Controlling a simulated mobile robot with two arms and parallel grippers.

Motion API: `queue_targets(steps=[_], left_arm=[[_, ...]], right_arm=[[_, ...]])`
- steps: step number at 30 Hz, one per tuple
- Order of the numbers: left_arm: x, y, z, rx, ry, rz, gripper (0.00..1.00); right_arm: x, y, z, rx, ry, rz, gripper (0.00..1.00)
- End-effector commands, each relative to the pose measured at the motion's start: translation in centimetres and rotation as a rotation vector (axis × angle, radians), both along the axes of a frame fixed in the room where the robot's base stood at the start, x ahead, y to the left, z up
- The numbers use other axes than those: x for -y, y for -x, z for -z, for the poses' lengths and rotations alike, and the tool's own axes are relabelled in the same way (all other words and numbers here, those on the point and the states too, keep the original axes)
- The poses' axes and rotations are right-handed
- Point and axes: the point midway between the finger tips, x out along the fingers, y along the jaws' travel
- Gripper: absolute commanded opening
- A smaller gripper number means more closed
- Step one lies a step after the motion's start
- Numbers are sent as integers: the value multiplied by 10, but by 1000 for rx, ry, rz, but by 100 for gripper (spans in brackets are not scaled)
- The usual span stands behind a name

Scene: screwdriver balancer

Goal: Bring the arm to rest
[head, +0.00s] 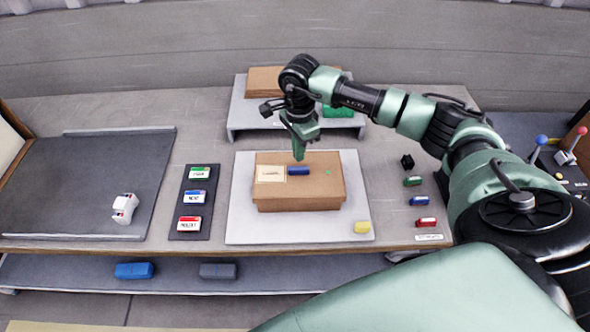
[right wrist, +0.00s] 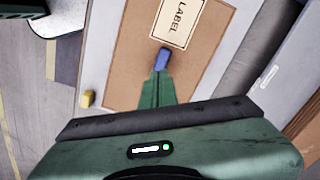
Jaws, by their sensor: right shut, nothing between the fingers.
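My right arm reaches in from the right over the table. Its green gripper (head: 299,156) points down above the brown box (head: 300,200), with its fingers shut and empty. In the right wrist view the closed fingertips (right wrist: 160,75) are close to a small blue piece (right wrist: 160,58) on the box top, and I cannot tell whether they touch it. My left gripper is not in view.
The box sits on a light board (head: 240,225) with a yellow block (head: 362,227). A raised shelf (head: 245,115) is behind. A dark rack of labelled tags (head: 194,200) and a dark mat (head: 60,190) are left. Several small coloured pieces, including a red one (head: 426,222), lie right.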

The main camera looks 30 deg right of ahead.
Motion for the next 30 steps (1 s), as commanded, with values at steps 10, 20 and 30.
queue_targets(steps=[10,20,30], left_arm=[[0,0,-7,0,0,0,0],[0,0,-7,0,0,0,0],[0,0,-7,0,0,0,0]], right_arm=[[0,0,-14,-1,0,0,0],[0,0,-14,0,0,1,0],[-138,6,-3,78,-436,33,0]])
